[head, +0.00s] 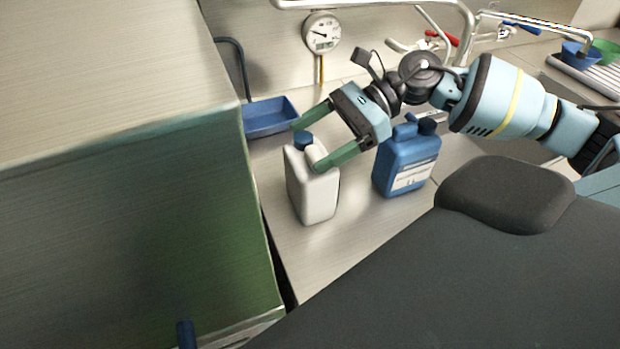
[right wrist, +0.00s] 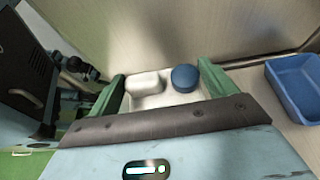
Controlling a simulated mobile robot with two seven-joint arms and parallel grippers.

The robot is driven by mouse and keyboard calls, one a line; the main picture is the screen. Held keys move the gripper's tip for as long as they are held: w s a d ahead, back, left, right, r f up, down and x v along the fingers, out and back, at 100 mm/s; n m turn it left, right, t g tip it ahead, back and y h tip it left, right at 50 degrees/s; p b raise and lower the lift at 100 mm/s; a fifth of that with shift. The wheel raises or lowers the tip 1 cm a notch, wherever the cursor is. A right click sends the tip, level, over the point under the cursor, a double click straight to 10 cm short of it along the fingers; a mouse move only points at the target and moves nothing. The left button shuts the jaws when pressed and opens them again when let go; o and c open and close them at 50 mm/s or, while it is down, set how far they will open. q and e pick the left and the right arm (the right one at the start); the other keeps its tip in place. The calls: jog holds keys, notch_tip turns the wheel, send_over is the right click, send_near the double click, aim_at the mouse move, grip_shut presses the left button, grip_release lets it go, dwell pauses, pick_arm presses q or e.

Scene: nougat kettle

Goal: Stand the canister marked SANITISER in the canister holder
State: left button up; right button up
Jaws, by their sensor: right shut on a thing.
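A white canister (head: 312,190) with a blue cap stands upright at the left end of the steel counter. My right gripper (head: 308,146) is shut on its top, with one green finger on each side of it. In the right wrist view the white canister (right wrist: 150,100) shows between the fingers, its blue cap beside its pale handle. I cannot tell whether its base touches the counter. A blue canister (head: 408,160) with a white label stands to its right. No readable SANITISER marking shows on either. I cannot make out the canister holder for certain. My left gripper is not in view.
A blue open tray (head: 270,117) lies behind the white canister and also shows in the right wrist view (right wrist: 295,88). A large steel box (head: 130,200) rises close on the left. A round gauge (head: 322,33) and pipes stand at the back.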

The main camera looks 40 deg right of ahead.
jog(key=c, duration=0.7)
jog(key=shift+r, duration=0.1)
jog(key=shift+c, duration=1)
jog(key=shift+r, duration=0.1)
